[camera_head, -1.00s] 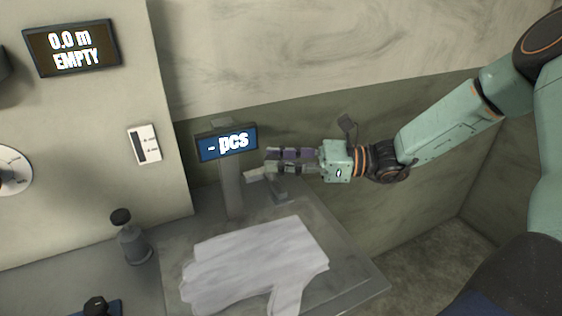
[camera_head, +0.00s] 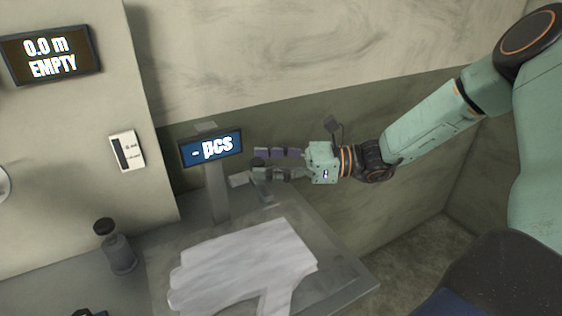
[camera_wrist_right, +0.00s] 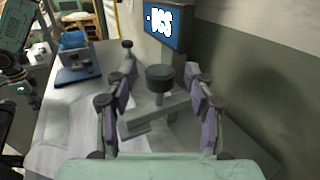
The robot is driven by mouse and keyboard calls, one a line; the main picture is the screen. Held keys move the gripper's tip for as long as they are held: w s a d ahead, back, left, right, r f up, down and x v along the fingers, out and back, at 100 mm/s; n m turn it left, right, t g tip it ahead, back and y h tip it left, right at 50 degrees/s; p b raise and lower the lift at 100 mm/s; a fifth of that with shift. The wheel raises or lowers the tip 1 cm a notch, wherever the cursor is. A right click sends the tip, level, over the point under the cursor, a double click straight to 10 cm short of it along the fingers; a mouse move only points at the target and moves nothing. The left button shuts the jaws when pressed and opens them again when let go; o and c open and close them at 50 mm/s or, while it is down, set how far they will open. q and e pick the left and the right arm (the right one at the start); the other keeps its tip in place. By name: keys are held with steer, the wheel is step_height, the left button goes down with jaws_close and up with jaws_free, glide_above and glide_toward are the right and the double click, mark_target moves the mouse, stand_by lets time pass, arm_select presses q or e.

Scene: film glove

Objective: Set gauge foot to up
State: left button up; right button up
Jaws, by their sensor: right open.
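My right gripper (camera_head: 258,164) is open at the gauge behind the glove. In the right wrist view, its purple-padded fingers (camera_wrist_right: 160,102) stand apart on either side of a dark round knob (camera_wrist_right: 160,78) on a short post. A pale grey bar (camera_wrist_right: 155,115) lies low between the fingers; I cannot tell if this is the gauge foot or whether a finger touches it. The post with the "- pcs" display (camera_head: 210,147) stands just left of the gripper. It also shows in the wrist view (camera_wrist_right: 164,23).
A pale glove (camera_head: 240,262) lies flat on the grey plate (camera_head: 352,278) in front of the gauge. A dark-capped bottle (camera_head: 117,250) stands to the left. A wall switch (camera_head: 127,151) and an "EMPTY" display (camera_head: 50,57) hang on the wall.

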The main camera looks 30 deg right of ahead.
steer(key=v, duration=0.7)
stand_by(0.4)
stand_by(0.5)
